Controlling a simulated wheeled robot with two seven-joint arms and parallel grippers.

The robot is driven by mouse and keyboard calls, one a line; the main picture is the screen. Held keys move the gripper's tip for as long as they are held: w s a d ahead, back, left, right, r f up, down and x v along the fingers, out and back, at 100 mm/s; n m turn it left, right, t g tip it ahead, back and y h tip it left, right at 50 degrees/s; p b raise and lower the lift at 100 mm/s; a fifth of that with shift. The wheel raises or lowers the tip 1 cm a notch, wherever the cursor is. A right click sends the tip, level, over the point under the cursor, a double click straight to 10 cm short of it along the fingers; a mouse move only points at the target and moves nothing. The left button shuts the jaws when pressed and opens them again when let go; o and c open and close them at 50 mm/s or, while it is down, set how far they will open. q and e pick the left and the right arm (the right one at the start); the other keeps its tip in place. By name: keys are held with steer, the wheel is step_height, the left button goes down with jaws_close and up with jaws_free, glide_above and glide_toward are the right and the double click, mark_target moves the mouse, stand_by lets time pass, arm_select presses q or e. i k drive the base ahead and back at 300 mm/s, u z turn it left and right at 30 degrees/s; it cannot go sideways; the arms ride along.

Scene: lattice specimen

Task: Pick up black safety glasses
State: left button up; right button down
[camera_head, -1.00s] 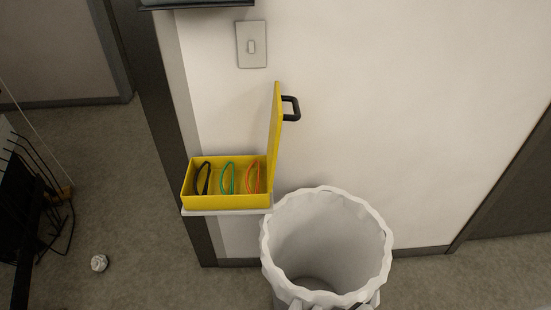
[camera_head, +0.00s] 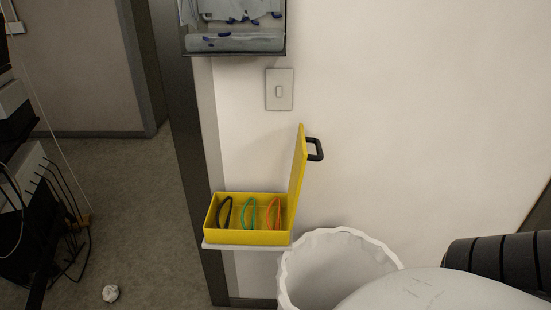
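The black safety glasses (camera_head: 224,213) sit in the left part of an open yellow box (camera_head: 247,239). Green safety glasses (camera_head: 248,213) and orange safety glasses (camera_head: 273,214) sit to their right in the same box. The box rests on a small white ledge against the wall, its lid (camera_head: 298,180) standing up on the right side. A white and black link of my arm fills the lower right corner. Neither gripper shows in the view.
A bin with a white liner (camera_head: 335,255) stands right of and below the box, partly hidden by my arm link. A dispenser (camera_head: 235,40) and a switch (camera_head: 279,90) are on the wall above. A dark rack with wires (camera_head: 30,215) stands at left. A crumpled ball (camera_head: 110,293) lies on the floor.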

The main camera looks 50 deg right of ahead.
mark_target(225, 204)
steer(key=k, duration=1)
steer(key=z, duration=1.2)
steer(key=i, duration=0.5)
steer(key=z, duration=0.05)
